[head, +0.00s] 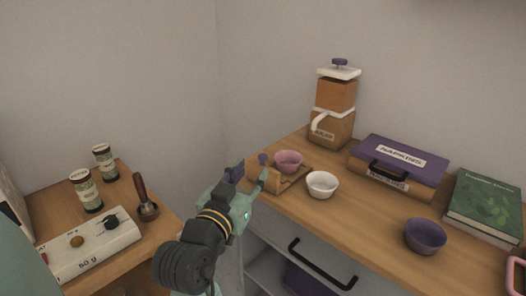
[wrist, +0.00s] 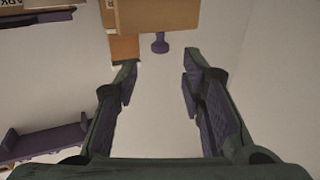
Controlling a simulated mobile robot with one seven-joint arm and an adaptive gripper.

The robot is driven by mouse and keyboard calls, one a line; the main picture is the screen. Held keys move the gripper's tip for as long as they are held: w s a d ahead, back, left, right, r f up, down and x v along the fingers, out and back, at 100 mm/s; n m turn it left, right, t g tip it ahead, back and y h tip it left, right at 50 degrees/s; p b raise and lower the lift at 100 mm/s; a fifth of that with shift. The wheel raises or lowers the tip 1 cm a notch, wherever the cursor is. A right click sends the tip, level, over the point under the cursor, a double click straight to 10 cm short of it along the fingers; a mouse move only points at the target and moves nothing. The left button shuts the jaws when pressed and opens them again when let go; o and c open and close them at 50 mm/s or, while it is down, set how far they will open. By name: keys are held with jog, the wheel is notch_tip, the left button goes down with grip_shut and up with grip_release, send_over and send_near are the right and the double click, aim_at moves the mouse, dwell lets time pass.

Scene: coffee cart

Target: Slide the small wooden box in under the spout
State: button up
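The small wooden box (head: 291,184) is low and stands at the left end of the wooden counter, with a purple knob (head: 262,158). The wrist view shows a wooden panel of the box (wrist: 155,15) and the knob (wrist: 160,42) just beyond my fingertips. My gripper (head: 249,176) is open and empty at the box's near left side, hiding part of it. The wooden dispenser (head: 335,95) with a white spout (head: 320,122) stands farther back against the wall, apart from the box.
A white bowl (head: 322,184) stands close to the box's right. A napkin case (head: 400,160), a green book (head: 486,208) and a purple bowl (head: 425,236) are farther right. A scale (head: 90,245) and jars (head: 86,190) stand on the left table. A dark drawer handle (head: 320,265) protrudes below the counter.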

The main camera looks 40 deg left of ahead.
aim_at(261, 158)
jog(key=p+x, duration=0.2)
jog(key=x, duration=0.6)
jog(key=shift+w, duration=0.15)
jog(key=shift+c, duration=0.6)
grip_shut()
